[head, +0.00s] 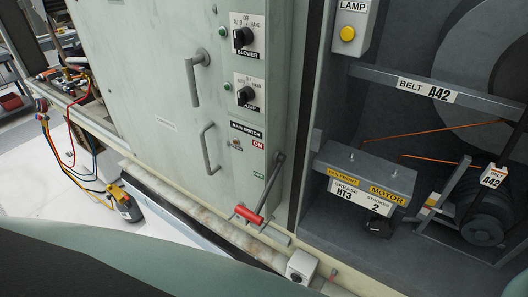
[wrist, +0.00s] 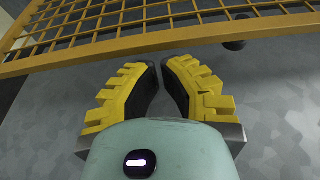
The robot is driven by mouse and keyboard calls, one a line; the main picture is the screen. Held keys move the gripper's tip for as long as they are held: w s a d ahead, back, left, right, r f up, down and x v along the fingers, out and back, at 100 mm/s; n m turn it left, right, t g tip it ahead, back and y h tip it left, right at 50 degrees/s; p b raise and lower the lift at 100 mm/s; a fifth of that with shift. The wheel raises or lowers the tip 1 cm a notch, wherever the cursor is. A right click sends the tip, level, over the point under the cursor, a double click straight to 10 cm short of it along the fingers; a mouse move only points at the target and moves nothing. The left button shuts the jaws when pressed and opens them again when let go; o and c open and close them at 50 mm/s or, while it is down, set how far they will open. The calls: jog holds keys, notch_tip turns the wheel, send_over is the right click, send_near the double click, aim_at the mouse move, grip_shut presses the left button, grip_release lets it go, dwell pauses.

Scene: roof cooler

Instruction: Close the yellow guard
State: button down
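The yellow guard (wrist: 140,42) shows in the wrist view as a yellow mesh panel across the top, with a solid bar along its lower edge. Only part of it is in the picture, and I cannot make it out in the head view. My gripper (wrist: 158,64) is in the wrist view, with stepped yellow fingers and black inner pads. Its fingertips nearly meet, with a narrow gap and nothing between them. They point toward the guard's lower bar and appear just short of it; contact is not visible. The gripper is hidden in the head view.
In the head view, the machine bay (head: 405,145) on the right is uncovered, with a motor (head: 487,217) and a grease box (head: 365,172). A closed cabinet door (head: 160,75) with handles and a red-gripped lever (head: 247,214) stands left.

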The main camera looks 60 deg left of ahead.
jog(key=shift+w+a, duration=0.2)
jog(key=shift+w, duration=0.95)
jog(key=shift+s+a, duration=0.1)
